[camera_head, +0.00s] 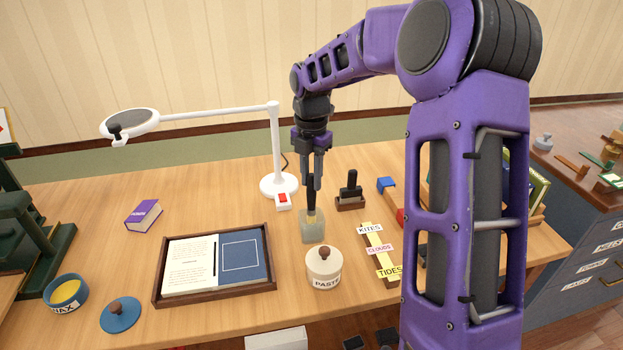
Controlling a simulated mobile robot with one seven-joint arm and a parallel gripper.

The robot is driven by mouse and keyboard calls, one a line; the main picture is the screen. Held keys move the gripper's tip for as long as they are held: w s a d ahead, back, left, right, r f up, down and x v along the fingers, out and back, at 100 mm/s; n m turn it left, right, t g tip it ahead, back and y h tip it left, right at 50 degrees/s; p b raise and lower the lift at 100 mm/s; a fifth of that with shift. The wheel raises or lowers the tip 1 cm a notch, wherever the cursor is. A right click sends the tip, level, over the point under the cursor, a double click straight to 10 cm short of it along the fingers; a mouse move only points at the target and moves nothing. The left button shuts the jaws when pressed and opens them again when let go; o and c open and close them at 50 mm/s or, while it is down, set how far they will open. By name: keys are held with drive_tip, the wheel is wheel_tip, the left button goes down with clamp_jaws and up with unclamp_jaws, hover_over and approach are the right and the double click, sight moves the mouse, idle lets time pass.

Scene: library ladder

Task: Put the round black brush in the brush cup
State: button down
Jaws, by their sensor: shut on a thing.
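My gripper (314,178) points straight down over the middle of the table. It is shut on the round black brush (311,192), which hangs upright with its dark handle between the fingers. The brush's pale lower end meets the mouth of the brush cup (312,232), a squarish grey-green cup standing on the table. The tip is hidden or too small to see, so I cannot tell how deep it sits in the cup.
A white lamp (277,150) stands just left of my gripper. A paste jar (324,268) stands in front of the cup, a stamp holder (350,203) to its right, and a framed tray (217,292) to its left. Label strips (378,250) lie to the right.

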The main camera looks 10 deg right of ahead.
sight(312, 194)
drive_tip(key=shift+f, duration=2.25)
drive_tip(key=c, duration=0.7)
unclamp_jaws()
drive_tip(key=shift+f, duration=0.1)
drive_tip(key=shift+f, duration=0.1)
drive_tip(key=shift+f+b, duration=0.15)
drive_tip(key=shift+b, duration=0.15)
wheel_tip(312, 194, up, 18)
drive_tip(key=p, duration=0.3)
drive_tip(key=shift+s+d, duration=0.15)
drive_tip(key=shift+d, duration=0.15)
drive_tip(key=shift+f, duration=0.1)
